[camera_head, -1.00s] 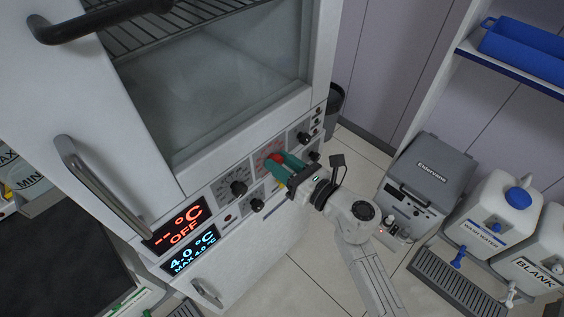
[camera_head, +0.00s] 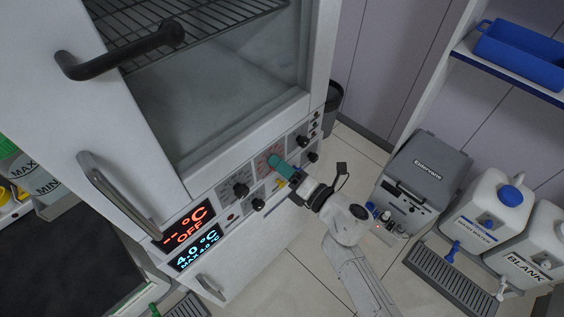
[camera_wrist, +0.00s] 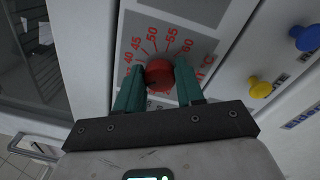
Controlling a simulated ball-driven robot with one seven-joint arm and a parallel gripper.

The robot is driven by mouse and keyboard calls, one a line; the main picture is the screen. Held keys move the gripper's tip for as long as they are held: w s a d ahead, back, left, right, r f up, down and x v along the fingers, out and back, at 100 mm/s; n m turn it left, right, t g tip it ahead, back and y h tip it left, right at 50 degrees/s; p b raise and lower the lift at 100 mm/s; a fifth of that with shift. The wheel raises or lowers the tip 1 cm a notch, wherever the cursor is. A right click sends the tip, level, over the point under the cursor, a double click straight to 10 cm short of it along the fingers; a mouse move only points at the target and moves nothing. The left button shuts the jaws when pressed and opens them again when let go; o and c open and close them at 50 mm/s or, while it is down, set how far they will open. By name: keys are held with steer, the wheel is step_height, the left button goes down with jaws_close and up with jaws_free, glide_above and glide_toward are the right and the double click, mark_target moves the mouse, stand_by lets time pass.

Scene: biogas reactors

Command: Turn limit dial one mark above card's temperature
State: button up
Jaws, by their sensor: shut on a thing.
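The limit dial is a red knob (camera_wrist: 158,73) on a grey panel with a red °C scale, whose readable marks include 40, 45, 50, 55 and 60 in the wrist view. My gripper (camera_wrist: 159,86) has its two green fingers on either side of the knob, shut on it. I cannot make out which mark the knob points to. In the head view my gripper (camera_head: 281,166) is at the cabinet's control panel, and its fingers hide the knob. I cannot see any card with a temperature.
A yellow knob (camera_wrist: 260,87) and a blue knob (camera_wrist: 304,38) are to the right in the wrist view. A red display (camera_head: 187,226) reads "-- °C OFF"; a blue one (camera_head: 196,247) reads "4.0 °C MAX 4.0 °C". A grey Ebervane box (camera_head: 428,165) stands right.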

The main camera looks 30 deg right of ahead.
steer(key=m+p, duration=0.2)
steer(key=m, duration=0.5)
steer(key=m+p, duration=0.3)
steer(key=m, duration=0.4)
steer(key=shift+f+h+p, duration=0.2)
steer(key=shift+h+p, duration=0.1)
steer(key=shift+h, duration=0.1)
steer(key=o, duration=1)
steer(key=shift+o, duration=0.2)
steer(key=shift+s, duration=0.1)
steer(key=b+v, duration=0.1)
steer(key=v, duration=0.9)
steer(key=shift+s+f+t+b, duration=0.2)
steer(key=shift+s+t+b, duration=0.1)
steer(key=shift+s+b, duration=0.1)
steer(key=shift+w, duration=0.1)
